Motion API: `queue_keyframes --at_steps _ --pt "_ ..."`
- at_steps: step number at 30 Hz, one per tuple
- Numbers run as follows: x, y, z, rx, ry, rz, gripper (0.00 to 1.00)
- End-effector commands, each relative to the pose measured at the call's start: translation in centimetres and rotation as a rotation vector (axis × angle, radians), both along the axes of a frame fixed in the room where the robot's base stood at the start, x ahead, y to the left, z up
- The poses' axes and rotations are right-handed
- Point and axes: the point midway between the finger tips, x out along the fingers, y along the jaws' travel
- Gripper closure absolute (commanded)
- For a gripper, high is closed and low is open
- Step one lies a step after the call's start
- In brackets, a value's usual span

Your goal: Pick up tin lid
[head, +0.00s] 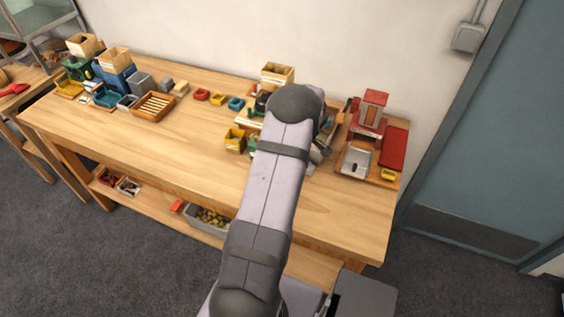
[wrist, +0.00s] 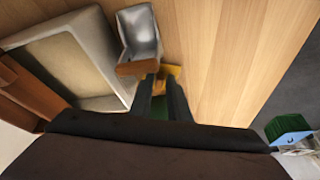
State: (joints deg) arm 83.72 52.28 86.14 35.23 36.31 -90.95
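I cannot single out a tin lid for certain in either view. In the wrist view my gripper (wrist: 160,82) has its two dark fingers apart, pointing at the wooden table. A small yellow thing (wrist: 172,71) shows at the fingertips, and a bit of green shows lower between the fingers. I cannot tell if these are the tin or its lid, or whether the fingers touch them. A metal scoop (wrist: 140,32) with a brown handle lies just beyond the fingertips. In the head view my arm hides the gripper and the table beneath it.
In the wrist view a grey-rimmed tray (wrist: 112,103) lies left of the fingers, and a green and pale blue thing (wrist: 287,128) lies at right. In the head view a red-topped dispenser (head: 372,110) and a metal pan (head: 355,160) stand at right. The table's front middle (head: 185,170) is clear.

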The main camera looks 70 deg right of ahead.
Motion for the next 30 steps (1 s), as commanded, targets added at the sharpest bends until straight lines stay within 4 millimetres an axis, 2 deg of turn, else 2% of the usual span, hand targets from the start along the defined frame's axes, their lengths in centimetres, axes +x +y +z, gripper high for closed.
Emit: queue_keyframes --at_steps 2,12,17,23,30 --pt "0.0 0.0 0.0 0.000 0.000 0.000 1.00" --pt "0.0 0.0 0.1 0.000 0.000 0.000 1.00" --pt "0.0 -0.1 1.0 -0.004 -0.001 0.001 1.00" --pt "0.0 -0.2 3.5 -0.006 -0.001 0.001 1.00" --pt "0.0 -0.1 7.5 -0.006 0.000 0.000 1.00"
